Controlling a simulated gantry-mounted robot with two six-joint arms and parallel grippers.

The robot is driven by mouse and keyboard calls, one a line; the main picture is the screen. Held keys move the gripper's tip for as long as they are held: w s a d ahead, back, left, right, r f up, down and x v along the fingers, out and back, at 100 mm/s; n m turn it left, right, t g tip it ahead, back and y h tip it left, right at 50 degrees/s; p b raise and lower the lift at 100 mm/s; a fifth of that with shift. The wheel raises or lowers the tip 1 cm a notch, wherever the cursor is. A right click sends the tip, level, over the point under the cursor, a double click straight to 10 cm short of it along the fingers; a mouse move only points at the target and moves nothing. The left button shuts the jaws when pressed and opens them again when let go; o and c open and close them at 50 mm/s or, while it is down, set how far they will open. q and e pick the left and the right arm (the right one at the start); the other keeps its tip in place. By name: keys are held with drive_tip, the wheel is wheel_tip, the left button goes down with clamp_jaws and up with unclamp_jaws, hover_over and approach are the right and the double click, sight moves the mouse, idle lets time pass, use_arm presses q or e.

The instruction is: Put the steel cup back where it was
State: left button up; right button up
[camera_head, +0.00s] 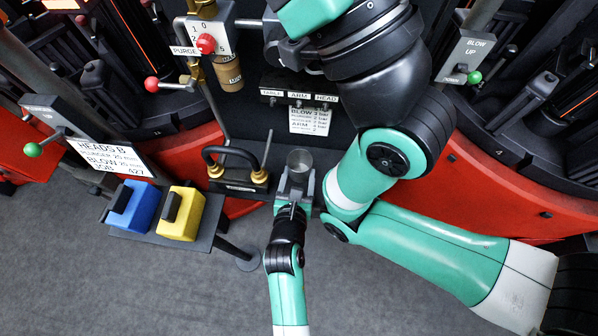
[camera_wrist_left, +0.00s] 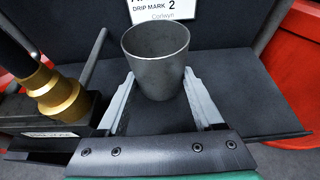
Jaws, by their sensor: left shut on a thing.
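The steel cup (camera_head: 299,160) is a grey, open-topped, tapered metal cup, upright and empty as far as I see. My left gripper (camera_head: 295,184) reaches up to it from the bottom of the head view and is shut on it. In the left wrist view the two pale fingers (camera_wrist_left: 160,98) lie on either side of the cup (camera_wrist_left: 157,60). The cup is above or on a dark shelf (camera_wrist_left: 235,80); I cannot tell whether its base touches. My right arm crosses the right side of the head view; no right fingers show.
Blue (camera_head: 133,206) and yellow (camera_head: 181,213) blocks sit on a shelf further left. A red-knobbed purge lever (camera_head: 206,43) is above.

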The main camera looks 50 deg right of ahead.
sight(299, 185)
use_arm(q)
wheel_tip(299, 185, down, 4)
drive_tip(key=b, duration=0.2)
drive_tip(key=shift+d+r+b, duration=0.15)
drive_tip(key=shift+b, duration=0.2)
drive_tip(key=shift+r, duration=0.2)
drive_tip(key=o, duration=1.6)
drive_tip(key=shift+f, duration=0.2)
drive_tip(key=shift+c, duration=0.2)
